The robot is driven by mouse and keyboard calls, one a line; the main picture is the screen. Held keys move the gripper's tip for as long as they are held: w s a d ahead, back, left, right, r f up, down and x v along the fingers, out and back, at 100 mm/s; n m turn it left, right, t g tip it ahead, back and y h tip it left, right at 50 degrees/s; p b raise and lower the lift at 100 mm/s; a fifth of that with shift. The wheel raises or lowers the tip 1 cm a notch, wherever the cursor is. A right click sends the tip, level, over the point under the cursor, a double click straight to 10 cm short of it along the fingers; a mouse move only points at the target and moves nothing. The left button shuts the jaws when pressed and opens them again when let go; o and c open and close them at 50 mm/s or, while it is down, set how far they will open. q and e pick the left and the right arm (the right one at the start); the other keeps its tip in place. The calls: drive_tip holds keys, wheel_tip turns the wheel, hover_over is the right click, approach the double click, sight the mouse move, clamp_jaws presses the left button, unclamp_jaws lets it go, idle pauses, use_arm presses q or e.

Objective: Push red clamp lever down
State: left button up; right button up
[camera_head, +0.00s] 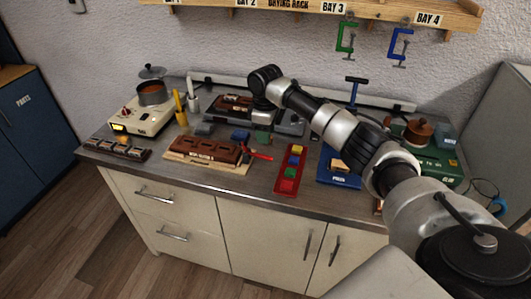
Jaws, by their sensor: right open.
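The red clamp lever (259,156) is a small red bar at the right end of a brown wooden block fixture (203,150) on the counter. It appears to lie at a slant; its exact angle is too small to tell. My right arm reaches in from the lower right, across the counter. Its gripper (261,124) points down behind the lever, apart from it in the picture, and is open. The fingertips are small and partly lost against the grey things behind. I see nothing held in it. My left gripper is out of view.
A red tray (289,171) with coloured blocks stands right of the lever. A blue tray (337,179) lies partly behind my arm. A hot plate with a pot (153,94) stands at the left. The counter's front edge (225,188) is mostly clear. A rack (300,9) hangs above.

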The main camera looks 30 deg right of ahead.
sight(265, 156)
wheel_tip(265, 156, down, 9)
drive_tip(key=shift+r+p, duration=0.2)
drive_tip(key=shift+p, duration=0.3)
clamp_jaws()
